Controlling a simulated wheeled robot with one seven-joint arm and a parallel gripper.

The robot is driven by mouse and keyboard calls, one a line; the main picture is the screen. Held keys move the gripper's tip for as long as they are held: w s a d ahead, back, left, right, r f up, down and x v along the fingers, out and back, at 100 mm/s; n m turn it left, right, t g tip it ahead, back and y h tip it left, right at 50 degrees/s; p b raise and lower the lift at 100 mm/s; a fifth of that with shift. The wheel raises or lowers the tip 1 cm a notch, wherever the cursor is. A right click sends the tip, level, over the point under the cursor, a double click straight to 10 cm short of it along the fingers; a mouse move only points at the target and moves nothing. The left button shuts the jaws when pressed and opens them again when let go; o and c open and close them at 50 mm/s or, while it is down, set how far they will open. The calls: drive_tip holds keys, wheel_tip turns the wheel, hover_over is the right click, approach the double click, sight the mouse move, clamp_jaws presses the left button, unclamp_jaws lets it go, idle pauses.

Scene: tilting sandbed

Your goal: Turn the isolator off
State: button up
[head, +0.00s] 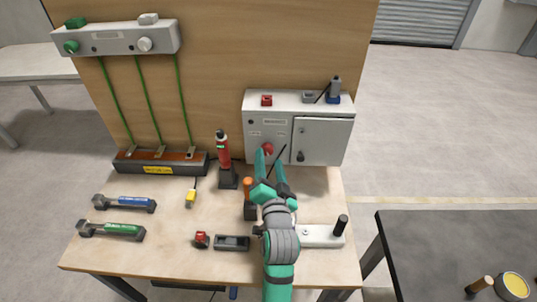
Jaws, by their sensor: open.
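The isolator's red knob (267,148) sits on the front of a light grey control box (322,140) at the back of the table. My gripper (269,160) reaches up to the front of the box, with its two fingers spread and the knob at the left finger's tip. Whether the fingers touch the knob I cannot tell. The lower front of the box is partly hidden by the fingers. The knob's exact setting is too small to read.
A red tester (223,150) stands upright left of my gripper. An orange-handled tool (248,186) stands close to my wrist. A grey unit (118,40) with green cables hangs on the back board. A dark table (460,250) stands right.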

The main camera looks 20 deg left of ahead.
sight(268, 151)
drive_tip(key=shift+x, duration=1.8)
drive_tip(key=shift+c, duration=0.6)
drive_tip(key=c, duration=0.9)
drive_tip(key=shift+r+n, duration=0.1)
drive_tip(key=shift+n, duration=1.4)
drive_tip(key=o, duration=1)
